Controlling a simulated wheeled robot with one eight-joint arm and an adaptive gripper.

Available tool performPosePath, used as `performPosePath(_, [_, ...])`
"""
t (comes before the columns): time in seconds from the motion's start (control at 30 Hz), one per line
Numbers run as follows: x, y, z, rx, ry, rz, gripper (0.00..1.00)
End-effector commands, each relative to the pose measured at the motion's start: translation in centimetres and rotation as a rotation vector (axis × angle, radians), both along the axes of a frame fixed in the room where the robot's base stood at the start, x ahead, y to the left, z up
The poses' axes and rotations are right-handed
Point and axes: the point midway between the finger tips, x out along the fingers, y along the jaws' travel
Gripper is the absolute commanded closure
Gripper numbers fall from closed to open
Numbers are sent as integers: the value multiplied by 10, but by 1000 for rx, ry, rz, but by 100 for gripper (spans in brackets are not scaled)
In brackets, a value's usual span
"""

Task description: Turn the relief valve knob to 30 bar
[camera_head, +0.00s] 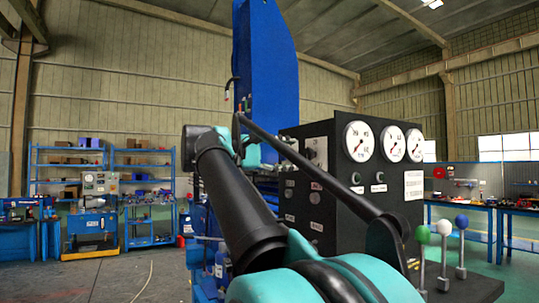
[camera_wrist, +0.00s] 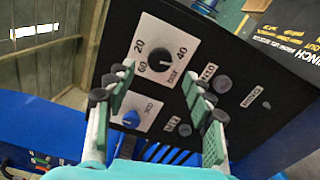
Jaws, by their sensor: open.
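In the wrist view a black panel carries a white dial plate (camera_wrist: 150,33) with a black knob (camera_wrist: 160,61) and the marks 20, 40 and 60. Below it is a second white plate with a blue knob (camera_wrist: 131,119). I cannot read which knob is the relief valve, nor the exact setting of either. My gripper (camera_wrist: 158,74) is open, its green-padded fingers spread left and right of the black knob in the picture. No contact with the knob shows. In the head view the black cabinet (camera_head: 335,215) stands right of my arm, which hides part of it.
The cabinet front has three white gauges (camera_head: 391,143). Levers with green, white and blue balls (camera_head: 462,222) stand at lower right. A tall blue column (camera_head: 266,70) rises behind. Shelves (camera_head: 68,165) and open floor (camera_head: 110,280) lie to the left.

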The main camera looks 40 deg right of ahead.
Motion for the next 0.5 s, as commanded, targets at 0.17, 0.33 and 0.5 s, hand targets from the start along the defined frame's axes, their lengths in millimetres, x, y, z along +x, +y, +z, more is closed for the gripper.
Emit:
performPosePath(0.17, [4, 26, 0, 0, 0, 5, 47])
performPosePath(0.33, [6, 46, 0, 0, 0, 4, 47])
performPosePath(0.5, [7, 58, 0, 0, 0, 1, 47])
